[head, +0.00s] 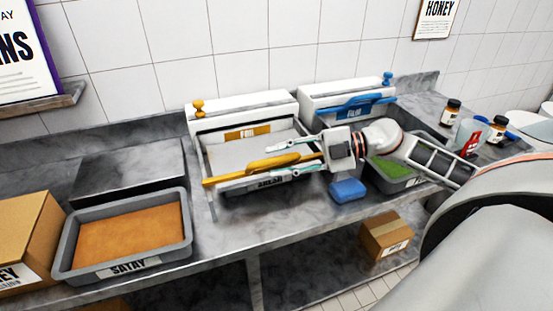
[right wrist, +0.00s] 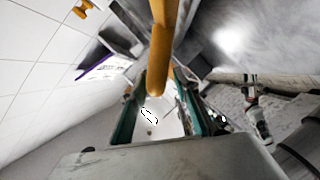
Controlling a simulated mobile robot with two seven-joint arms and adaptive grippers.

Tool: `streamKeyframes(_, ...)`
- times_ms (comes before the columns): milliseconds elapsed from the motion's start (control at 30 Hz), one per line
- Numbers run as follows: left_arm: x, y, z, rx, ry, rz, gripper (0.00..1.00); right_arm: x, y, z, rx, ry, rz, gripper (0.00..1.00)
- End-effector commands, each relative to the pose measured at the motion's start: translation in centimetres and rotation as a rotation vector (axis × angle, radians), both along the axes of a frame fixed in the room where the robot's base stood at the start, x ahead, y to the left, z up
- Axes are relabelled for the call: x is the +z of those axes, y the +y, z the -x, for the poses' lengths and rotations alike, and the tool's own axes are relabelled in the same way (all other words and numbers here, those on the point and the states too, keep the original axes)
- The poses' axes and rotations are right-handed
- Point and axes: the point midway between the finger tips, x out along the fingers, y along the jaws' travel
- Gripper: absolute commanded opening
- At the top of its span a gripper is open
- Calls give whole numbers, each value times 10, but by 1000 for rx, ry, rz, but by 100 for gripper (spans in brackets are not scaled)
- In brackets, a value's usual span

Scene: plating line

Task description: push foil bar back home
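The yellow foil bar (head: 232,179) stands out at the front of the white foil dispenser (head: 243,103), over a grey tray (head: 232,188). A pale sheet (head: 235,152) spans from the dispenser towards the bar. My right gripper (head: 272,162) reaches in from the right, with one finger on the far side of the bar and one on the near side. In the right wrist view the bar (right wrist: 160,50) lies between the two fingers, with gaps beside it, so the gripper is open. I cannot tell whether either finger touches the bar. My left gripper is out of view.
A blue-barred film dispenser (head: 362,107) stands to the right, with a tray of green contents (head: 390,181) before it. A blue sponge (head: 348,191) lies near the counter's front edge. A satay tray (head: 182,243) and a cardboard box (head: 28,240) are at left.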

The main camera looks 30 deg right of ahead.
Motion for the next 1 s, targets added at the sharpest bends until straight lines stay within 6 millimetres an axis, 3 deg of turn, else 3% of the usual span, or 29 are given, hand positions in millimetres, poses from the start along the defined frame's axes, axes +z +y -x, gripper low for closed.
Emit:
streamKeyframes(433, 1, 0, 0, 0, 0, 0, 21, -2, 7, -5, 0, 0, 0, 30)
streamKeyframes(567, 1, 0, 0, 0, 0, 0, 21, -2, 7, -5, 0, 0, 0, 0)
streamKeyframes(1000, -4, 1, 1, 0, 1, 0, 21, -1, 4, -17, -1, -3, 0, 0)
